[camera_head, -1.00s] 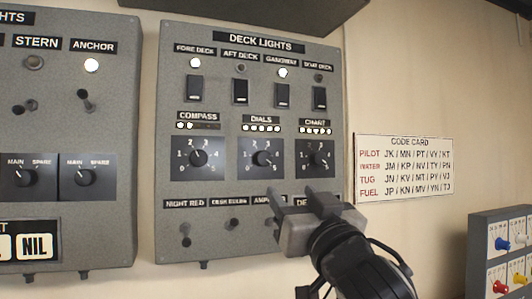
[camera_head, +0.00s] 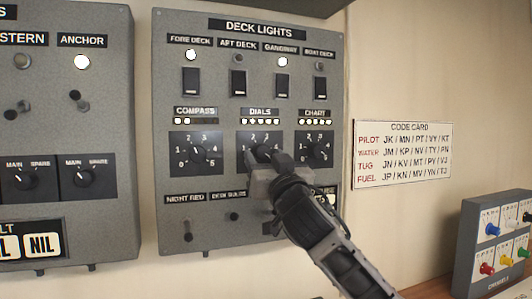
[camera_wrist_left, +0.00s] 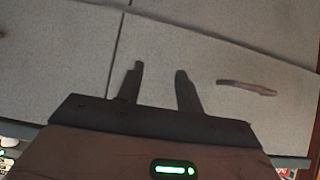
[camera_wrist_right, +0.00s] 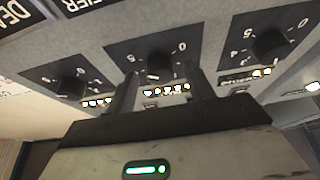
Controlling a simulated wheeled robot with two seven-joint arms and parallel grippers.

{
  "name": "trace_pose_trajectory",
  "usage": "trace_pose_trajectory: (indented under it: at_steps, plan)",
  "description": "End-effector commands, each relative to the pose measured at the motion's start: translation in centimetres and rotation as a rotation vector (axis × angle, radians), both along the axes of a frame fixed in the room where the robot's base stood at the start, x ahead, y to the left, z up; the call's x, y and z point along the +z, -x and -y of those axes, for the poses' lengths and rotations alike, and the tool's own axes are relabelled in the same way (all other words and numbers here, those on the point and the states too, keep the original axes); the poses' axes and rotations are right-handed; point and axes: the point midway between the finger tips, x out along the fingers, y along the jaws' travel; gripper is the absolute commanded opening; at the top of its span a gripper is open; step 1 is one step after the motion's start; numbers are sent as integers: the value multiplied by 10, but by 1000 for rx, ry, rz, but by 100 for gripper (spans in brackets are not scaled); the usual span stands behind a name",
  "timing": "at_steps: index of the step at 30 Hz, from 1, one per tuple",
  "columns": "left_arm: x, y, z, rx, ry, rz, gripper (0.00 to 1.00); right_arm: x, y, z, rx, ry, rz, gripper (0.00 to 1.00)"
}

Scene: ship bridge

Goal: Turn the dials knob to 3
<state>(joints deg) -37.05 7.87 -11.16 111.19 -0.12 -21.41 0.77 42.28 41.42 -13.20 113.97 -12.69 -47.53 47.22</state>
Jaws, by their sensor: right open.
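The dials knob (camera_head: 262,150) is a dark round knob on a black numbered plate, in the middle of the DECK LIGHTS panel (camera_head: 222,75). My right gripper (camera_head: 264,159) is in front of it, open, fingers partly covering the plate. In the right wrist view the dials knob (camera_wrist_right: 159,64) shows between and just beyond the two open fingertips (camera_wrist_right: 160,82). I cannot tell whether they touch it. Its pointer and the number it marks are not clear. My left gripper (camera_wrist_left: 160,85) shows only in its wrist view, open and empty.
The compass knob (camera_head: 198,154) and chart knob (camera_head: 318,152) flank the dials knob closely. Switches (camera_head: 239,84) are above, small toggles (camera_head: 234,216) below. A code card (camera_head: 403,153) hangs at right. A box with coloured knobs (camera_head: 493,240) stands at lower right.

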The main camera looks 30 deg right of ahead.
Motion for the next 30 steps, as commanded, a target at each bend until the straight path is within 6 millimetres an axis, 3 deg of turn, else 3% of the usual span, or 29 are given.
trace_pose_trajectory:
  at_steps: [9,14,30]
  plan:
    - [0,0,0,3,2,1,36,0,-3,0,1,0,-1,53]
    - [0,1,1,2,2,-1,36,0,-2,0,0,0,-1,9]
    - [-1,2,3,-2,6,-6,36,1,-2,2,-1,125,-30,9]
